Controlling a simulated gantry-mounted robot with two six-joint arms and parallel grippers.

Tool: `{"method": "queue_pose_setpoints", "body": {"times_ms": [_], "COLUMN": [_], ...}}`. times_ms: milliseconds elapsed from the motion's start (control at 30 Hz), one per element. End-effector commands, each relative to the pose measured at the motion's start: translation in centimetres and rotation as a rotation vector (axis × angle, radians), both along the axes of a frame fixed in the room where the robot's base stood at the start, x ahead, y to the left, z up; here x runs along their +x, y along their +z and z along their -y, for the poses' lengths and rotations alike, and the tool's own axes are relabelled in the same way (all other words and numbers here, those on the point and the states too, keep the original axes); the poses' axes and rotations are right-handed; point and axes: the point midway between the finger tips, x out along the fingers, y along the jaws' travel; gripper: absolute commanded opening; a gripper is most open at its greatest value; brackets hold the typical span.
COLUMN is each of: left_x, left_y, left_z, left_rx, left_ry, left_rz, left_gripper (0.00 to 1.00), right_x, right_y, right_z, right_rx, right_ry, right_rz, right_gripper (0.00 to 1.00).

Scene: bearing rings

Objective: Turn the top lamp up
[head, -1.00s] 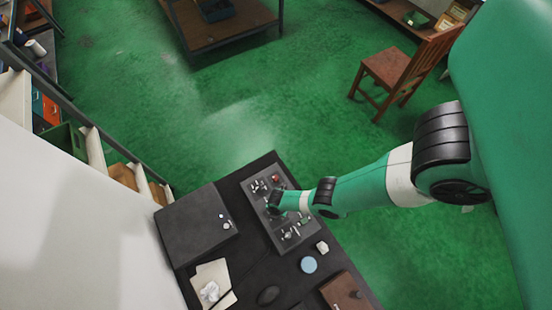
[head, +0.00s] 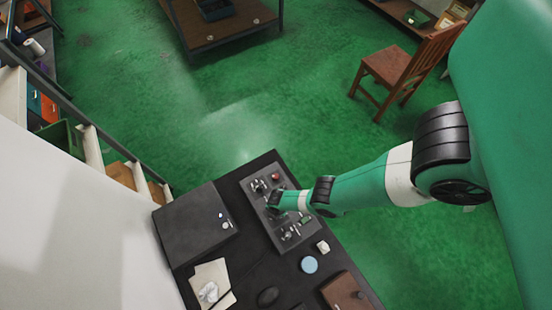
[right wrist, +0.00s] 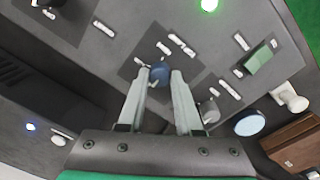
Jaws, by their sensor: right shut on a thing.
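A grey control panel (head: 254,191) with several knobs, switches and labels lies on the dark bench, and it also fills much of the right wrist view (right wrist: 120,45). My right gripper (right wrist: 160,77) reaches down onto the panel and is shut on a small dark blue knob (right wrist: 159,72), one finger on each side. In the head view my right gripper (head: 274,205) hides this knob. A lit green lamp (right wrist: 208,4) shows at the top edge of the wrist view. Which control belongs to the top lamp cannot be read. My left gripper is not in view.
A red button (head: 276,176) is at the panel's far end. A dark box (head: 190,222) stands left of the panel; a blue disc (head: 309,264) lies nearer.

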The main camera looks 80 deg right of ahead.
Motion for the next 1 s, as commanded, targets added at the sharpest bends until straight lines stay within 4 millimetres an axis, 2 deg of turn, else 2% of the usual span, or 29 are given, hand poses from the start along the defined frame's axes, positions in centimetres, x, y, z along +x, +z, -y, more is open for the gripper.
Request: {"method": "queue_pose_setpoints", "body": {"times_ms": [267, 467, 1000], "left_x": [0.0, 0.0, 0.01], "left_y": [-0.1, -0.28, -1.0], "left_z": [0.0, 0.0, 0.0], "left_rx": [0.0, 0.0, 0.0], "left_ry": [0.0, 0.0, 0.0], "left_rz": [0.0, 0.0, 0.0], "left_gripper": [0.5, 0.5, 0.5], "right_x": [-0.01, 0.04, 0.05], "right_y": [-0.05, -0.07, -0.12], "right_z": [-0.02, -0.02, -0.04], "right_rx": [0.0, -0.001, -0.001], "right_ry": [-0.041, -0.143, -0.628], "right_rz": [0.0, 0.002, 0.001], "right_gripper": [0.0, 0.0, 0.0]}}
